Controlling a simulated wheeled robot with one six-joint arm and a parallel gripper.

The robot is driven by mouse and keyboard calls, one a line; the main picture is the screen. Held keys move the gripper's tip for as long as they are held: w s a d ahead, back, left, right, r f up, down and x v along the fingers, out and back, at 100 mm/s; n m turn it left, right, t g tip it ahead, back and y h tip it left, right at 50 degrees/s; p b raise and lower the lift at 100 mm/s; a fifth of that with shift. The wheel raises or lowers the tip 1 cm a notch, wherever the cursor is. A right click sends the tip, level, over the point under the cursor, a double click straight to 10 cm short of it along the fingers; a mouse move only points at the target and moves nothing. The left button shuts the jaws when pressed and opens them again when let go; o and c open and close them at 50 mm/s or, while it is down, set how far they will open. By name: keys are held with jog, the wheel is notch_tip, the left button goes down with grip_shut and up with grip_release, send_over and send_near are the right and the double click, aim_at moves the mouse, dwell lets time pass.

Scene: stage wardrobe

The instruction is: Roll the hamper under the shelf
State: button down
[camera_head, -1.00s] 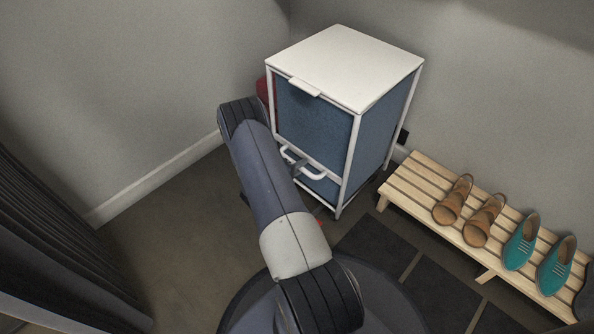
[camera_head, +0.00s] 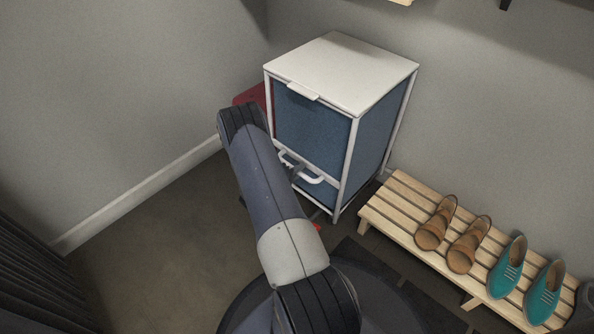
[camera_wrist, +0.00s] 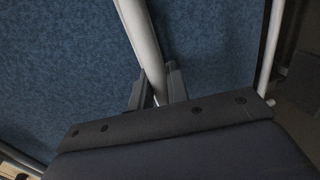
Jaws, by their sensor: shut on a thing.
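The hamper (camera_head: 312,118) is an upright white-framed box with blue fabric sides and a white lid, standing in the corner area in the head view. A white handle bar (camera_head: 312,179) crosses its front low down. My gripper (camera_head: 294,172) is at this handle, mostly hidden behind my arm. In the wrist view, my gripper (camera_wrist: 160,88) has its two dark fingers closed around a white bar (camera_wrist: 141,35), with the blue fabric (camera_wrist: 70,60) close behind. A shelf edge (camera_head: 401,2) of pale wood shows only at the very top of the head view.
A low slatted wooden rack (camera_head: 396,197) stands right of the hamper and holds brown shoes (camera_head: 436,223) and teal shoes (camera_head: 507,267). A red object (camera_head: 250,96) is partly hidden behind the hamper. A dark curtain (camera_head: 45,285) hangs lower left. Floor left of my arm is clear.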

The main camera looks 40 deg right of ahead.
jog(key=shift+w+d+r, duration=0.15)
jog(key=shift+d+r, duration=0.15)
jog(key=c, duration=1.5)
grip_release()
jog(key=shift+d, duration=0.1)
jog(key=shift+o, duration=0.3)
jog(key=shift+f, duration=0.15)
jog(key=p+v, duration=0.3)
jog(key=v, duration=0.8)
jog(key=b+x, duration=0.3)
jog(key=x, duration=0.7)
jog(key=shift+d+f, duration=0.25)
jog(key=shift+d, duration=0.05)
jog(key=shift+a, duration=0.3)
